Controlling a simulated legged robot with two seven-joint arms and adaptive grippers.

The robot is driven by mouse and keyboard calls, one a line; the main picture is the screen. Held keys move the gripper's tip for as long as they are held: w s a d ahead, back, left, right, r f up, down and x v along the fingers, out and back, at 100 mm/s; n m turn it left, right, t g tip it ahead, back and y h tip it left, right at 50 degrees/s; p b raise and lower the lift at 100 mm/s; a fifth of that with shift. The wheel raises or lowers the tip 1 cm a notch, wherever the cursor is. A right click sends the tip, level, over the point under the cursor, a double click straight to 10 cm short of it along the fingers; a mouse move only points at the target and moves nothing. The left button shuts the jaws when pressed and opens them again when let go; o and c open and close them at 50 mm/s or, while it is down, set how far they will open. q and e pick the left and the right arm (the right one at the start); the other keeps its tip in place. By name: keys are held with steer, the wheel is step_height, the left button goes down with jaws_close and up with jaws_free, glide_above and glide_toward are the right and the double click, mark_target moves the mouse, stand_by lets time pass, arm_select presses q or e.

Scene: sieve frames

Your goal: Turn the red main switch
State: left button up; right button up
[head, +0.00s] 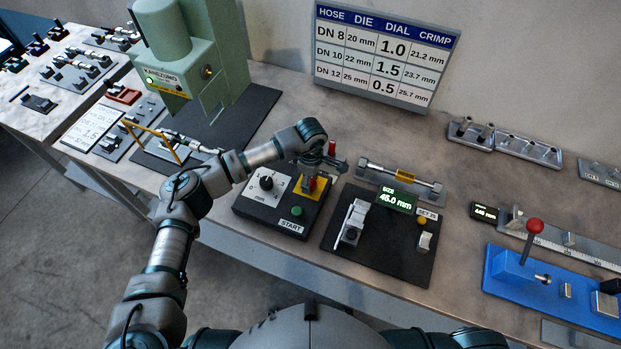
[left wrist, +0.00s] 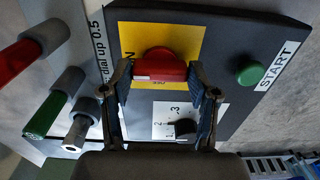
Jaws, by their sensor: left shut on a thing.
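The red main switch (head: 312,184) sits on a yellow plate (head: 299,190) on the dark control box (head: 257,209). In the left wrist view the red switch knob (left wrist: 158,66) lies between my fingers, with the yellow plate (left wrist: 187,38) around it. My left gripper (head: 315,177) reaches down over the switch from above, and its fingers (left wrist: 161,88) are shut on the red knob. The gripper partly hides the switch in the head view. My right gripper is not in view.
The box also carries a black dial (head: 267,183) and a green START button (head: 296,211). A black panel with a 45.0 mm display (head: 396,200) stands to the right. A green crimping machine (head: 178,60) stands behind left. Several coloured cylinders (left wrist: 52,115) stand near the gripper.

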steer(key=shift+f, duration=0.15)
arm_select(q)
steer(key=n+b, duration=0.2)
steer(key=n, duration=0.1)
steer(key=shift+f+n, duration=0.1)
steer(key=shift+n, duration=0.3)
steer(key=n+b, duration=0.1)
steer(key=n, duration=0.2)
steer(key=shift+n+b, duration=0.3)
steer(key=shift+b, duration=0.05)
steer(key=shift+n, duration=0.9)
steer(key=n+b, duration=0.1)
steer(key=n, duration=0.1)
steer(key=shift+n, duration=0.4)
steer(key=n, duration=0.4)
steer(key=shift+n, duration=0.8)
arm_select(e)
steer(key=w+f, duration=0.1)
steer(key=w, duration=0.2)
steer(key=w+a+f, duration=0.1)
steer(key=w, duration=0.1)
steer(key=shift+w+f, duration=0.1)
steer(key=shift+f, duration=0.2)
arm_select(q)
steer(key=shift+w+b, duration=0.1)
steer(key=shift+b, duration=0.2)
